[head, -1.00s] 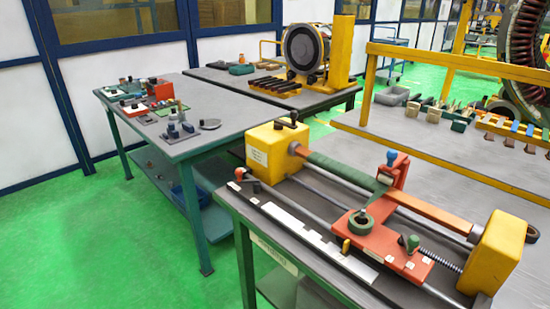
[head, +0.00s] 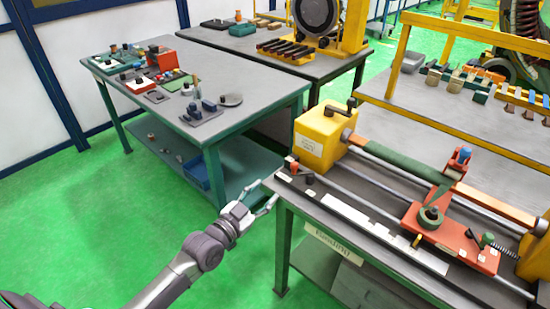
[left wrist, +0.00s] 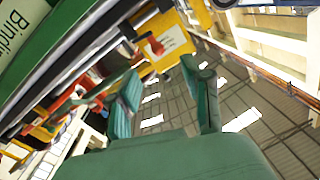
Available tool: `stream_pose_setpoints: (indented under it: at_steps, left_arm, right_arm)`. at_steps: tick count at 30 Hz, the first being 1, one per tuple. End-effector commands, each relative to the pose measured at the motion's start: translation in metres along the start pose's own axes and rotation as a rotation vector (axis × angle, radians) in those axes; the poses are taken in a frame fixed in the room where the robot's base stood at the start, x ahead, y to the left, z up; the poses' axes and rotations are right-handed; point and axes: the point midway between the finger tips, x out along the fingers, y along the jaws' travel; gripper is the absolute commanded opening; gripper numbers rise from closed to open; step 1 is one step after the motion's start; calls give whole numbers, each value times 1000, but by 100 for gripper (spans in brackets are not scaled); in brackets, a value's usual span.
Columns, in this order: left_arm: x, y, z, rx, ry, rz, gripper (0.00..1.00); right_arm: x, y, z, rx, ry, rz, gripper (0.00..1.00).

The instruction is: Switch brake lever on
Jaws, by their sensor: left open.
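The winding machine has a yellow headstock box (head: 321,140) with a black lever (head: 344,107) on top. A small red lever with a dark knob (head: 289,165) stands at the left front corner of the machine's bench. A red lever part (left wrist: 155,45) also shows in the left wrist view, beside the yellow box. I cannot tell which one is the brake lever. My left gripper (head: 262,196) is open and empty, just left of the bench corner and below the small red lever. Its two fingers stand apart in the left wrist view (left wrist: 165,98). My right gripper is not in view.
The machine's bench (head: 312,213) has a front edge close to my left gripper. A red carriage (head: 452,237) sits on the rails. A second table (head: 245,75) with small tools stands behind left. The green floor (head: 110,220) at left is clear.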

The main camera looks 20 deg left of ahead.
Motion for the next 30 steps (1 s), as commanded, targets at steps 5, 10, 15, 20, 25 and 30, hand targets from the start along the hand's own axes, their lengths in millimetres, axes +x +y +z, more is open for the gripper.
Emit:
stream_pose_setpoints:
  at_steps: [5,10,15,20,25,30]
  left_arm:
    - [19,0,-5,-1,8,-1,49]
    - [54,-1,-5,0,8,-1,49]
    - [90,-1,-4,1,7,-1,49]
    - [117,0,-3,0,6,-1,49]
    - [133,0,-3,1,5,0,49]
    - [137,0,-2,0,4,0,49]
  right_arm:
    - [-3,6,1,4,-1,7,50]
    - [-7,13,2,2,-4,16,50]
    - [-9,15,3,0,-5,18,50]
    - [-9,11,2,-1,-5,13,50]
    - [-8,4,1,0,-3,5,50]
    - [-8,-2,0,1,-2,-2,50]
